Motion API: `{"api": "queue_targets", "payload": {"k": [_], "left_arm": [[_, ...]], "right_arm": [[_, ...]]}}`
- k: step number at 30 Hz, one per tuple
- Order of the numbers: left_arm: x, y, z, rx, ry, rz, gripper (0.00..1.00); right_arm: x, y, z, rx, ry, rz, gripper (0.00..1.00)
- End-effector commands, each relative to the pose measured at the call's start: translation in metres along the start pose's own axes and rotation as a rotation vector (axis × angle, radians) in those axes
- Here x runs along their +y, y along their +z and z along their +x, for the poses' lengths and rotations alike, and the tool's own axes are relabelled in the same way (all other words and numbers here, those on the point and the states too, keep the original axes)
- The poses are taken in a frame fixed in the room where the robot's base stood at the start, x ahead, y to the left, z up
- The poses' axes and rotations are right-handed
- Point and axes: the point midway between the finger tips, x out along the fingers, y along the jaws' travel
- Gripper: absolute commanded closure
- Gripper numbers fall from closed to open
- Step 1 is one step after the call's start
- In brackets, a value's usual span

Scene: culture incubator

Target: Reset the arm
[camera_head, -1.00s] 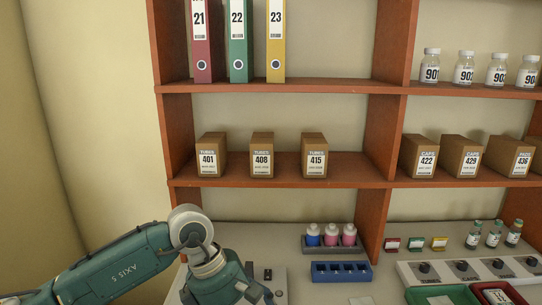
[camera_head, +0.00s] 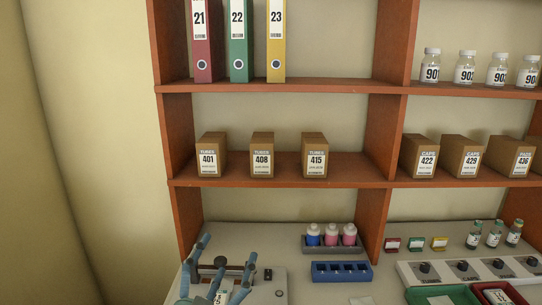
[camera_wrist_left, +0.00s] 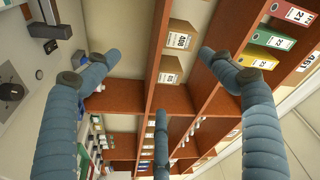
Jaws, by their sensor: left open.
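My left gripper (camera_head: 225,258) is at the bottom left of the head view, over the grey device on the bench. Its blue-grey fingers point up and are spread apart. In the left wrist view the gripper (camera_wrist_left: 158,78) is open, with no object between its fingers and the shelves beyond them. A small white labelled thing (camera_head: 222,297) shows low among the fingers in the head view; I cannot tell what it is. My right gripper is not in view.
The grey device (camera_head: 270,291) stands at the bench's left. A blue rack (camera_head: 341,279) and a bottle rack (camera_head: 318,250) are right of it. The shelf unit (camera_head: 280,86) rises behind, holding boxes (camera_head: 262,158) and binders (camera_head: 238,50). Space left of the shelves is clear.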

Motion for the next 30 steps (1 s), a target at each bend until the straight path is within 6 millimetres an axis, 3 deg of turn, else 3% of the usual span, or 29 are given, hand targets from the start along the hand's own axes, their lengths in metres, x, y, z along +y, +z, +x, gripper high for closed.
{"api": "queue_targets", "payload": {"k": [1, 3, 6, 10, 15, 24, 27, 30], "left_arm": [[0.013, 0.034, -0.015, -0.116, 0.041, -0.078, 0.18], [0.033, 0.078, -0.039, -0.276, 0.097, -0.182, 0.18], [0.065, 0.131, -0.085, -0.497, 0.181, -0.316, 0.18], [0.105, 0.178, -0.154, -0.755, 0.284, -0.457, 0.18], [0.138, 0.203, -0.228, -0.986, 0.384, -0.572, 0.18], [0.171, 0.21, -0.328, -1.266, 0.513, -0.69, 0.18], [0.18, 0.211, -0.352, -1.335, 0.547, -0.715, 0.18], [0.203, 0.232, -0.346, -1.34, 0.552, -0.709, 0.18]], "right_arm": [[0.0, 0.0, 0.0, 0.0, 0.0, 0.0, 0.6], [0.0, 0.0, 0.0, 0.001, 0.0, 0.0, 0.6], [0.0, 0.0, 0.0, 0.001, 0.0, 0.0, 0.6], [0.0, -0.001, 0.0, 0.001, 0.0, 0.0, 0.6], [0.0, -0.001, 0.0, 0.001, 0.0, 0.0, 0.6], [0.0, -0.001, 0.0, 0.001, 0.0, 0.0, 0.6], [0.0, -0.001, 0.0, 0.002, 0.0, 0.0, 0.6], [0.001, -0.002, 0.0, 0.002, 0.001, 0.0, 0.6]]}}
